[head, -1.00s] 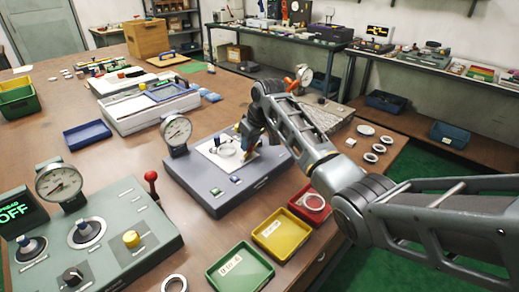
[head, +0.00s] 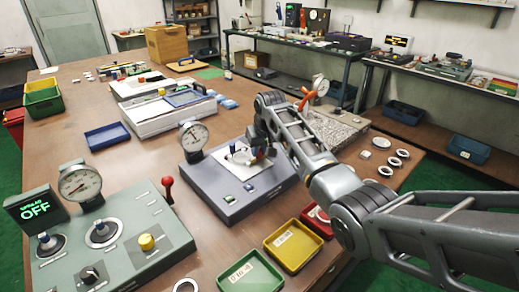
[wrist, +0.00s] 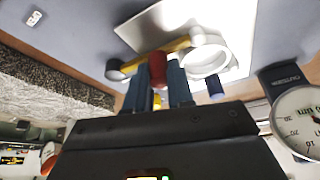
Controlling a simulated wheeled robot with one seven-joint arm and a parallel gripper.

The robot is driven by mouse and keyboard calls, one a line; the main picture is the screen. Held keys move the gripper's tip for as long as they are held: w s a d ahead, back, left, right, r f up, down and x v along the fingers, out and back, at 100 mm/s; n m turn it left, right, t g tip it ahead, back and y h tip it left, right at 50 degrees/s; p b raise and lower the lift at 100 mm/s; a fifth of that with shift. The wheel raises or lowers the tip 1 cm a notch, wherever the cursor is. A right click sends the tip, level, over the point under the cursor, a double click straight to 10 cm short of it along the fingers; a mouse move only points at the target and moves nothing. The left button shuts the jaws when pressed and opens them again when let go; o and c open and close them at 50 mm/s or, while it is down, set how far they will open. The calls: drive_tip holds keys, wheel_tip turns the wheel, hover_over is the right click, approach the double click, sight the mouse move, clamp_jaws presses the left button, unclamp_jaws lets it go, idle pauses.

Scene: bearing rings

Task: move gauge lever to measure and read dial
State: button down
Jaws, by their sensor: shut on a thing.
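The grey gauge block (head: 225,200) stands in the middle of the table, with a round dial (head: 194,137) on a post at its back left. A pale metal ring (wrist: 206,55) lies on its white plate; the ring also shows in the head view (head: 241,157). My gripper (wrist: 156,80) is shut on the red grip (wrist: 157,68) of the yellow lever (wrist: 180,45), whose far end is beside the ring. Whether they touch is unclear. In the head view my arm partly hides the lever. The dial is cut off in the wrist view, and its needle is too small to read.
Green (head: 243,278), yellow (head: 293,246) and red (head: 318,219) trays line the front. Loose rings (head: 393,162) lie at the right.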

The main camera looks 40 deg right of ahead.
drive_tip(key=c, duration=1)
unclamp_jaws()
drive_tip(key=shift+w, duration=0.1)
